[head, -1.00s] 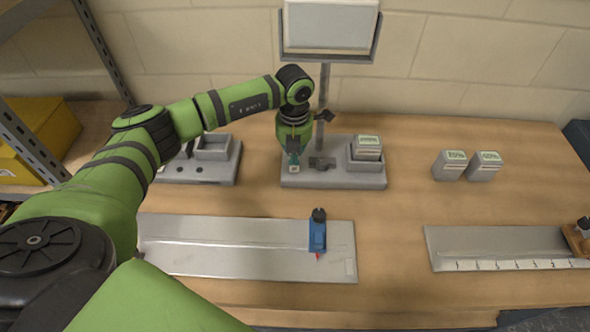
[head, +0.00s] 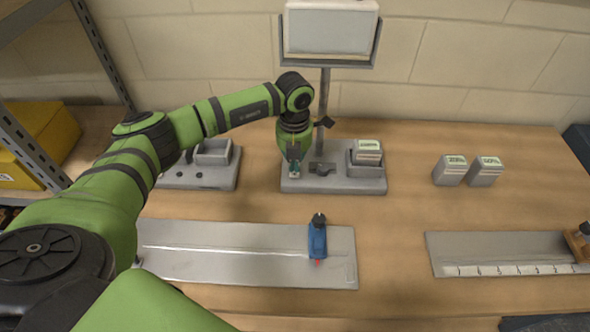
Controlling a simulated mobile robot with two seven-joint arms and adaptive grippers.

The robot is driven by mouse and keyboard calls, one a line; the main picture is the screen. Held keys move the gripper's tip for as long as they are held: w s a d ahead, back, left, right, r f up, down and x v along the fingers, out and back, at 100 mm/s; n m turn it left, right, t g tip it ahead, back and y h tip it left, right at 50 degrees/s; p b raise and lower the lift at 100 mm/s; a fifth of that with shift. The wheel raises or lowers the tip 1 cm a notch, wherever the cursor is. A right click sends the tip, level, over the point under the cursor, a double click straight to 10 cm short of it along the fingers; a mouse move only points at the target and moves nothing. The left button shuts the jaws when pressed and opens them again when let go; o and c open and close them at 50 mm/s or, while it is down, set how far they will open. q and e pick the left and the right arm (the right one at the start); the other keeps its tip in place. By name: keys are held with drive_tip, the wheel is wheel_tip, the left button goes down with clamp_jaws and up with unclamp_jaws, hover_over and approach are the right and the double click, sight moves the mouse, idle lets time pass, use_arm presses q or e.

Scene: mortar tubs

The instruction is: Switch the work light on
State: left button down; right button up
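The work light has a pale panel (head: 330,27) in a dark frame at the top of the head view, on a grey post. I see no clear glow on the panel. The post rises from a grey base (head: 333,185) on the bench. A dark switch-like part (head: 322,168) sits in the middle of the base, and a battery block (head: 367,150) stands in a socket at its right. My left gripper (head: 294,170) points down over the left part of the base, just left of the dark part. Its fingertips are small, and their gap is unclear. My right gripper is out of view.
Two grey battery blocks (head: 467,170) stand on the bench at the right. A grey unit with a socket (head: 212,155) is left of the light. A metal plate with a blue slider (head: 317,240) lies in front; another plate (head: 480,245) lies right. A shelf upright stands left.

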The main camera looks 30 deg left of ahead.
sight(294, 174)
use_arm(q)
drive_tip(key=shift+f+b, duration=0.85)
drive_tip(key=shift+f, duration=0.2)
idle(0.8)
drive_tip(key=shift+s+f, duration=0.1)
drive_tip(key=shift+f, duration=0.15)
drive_tip(key=shift+r, duration=0.2)
drive_tip(key=shift+r+p, duration=0.4)
drive_tip(key=shift+r, duration=0.2)
drive_tip(key=shift+r+p, duration=1.7)
drive_tip(key=shift+r, duration=1.05)
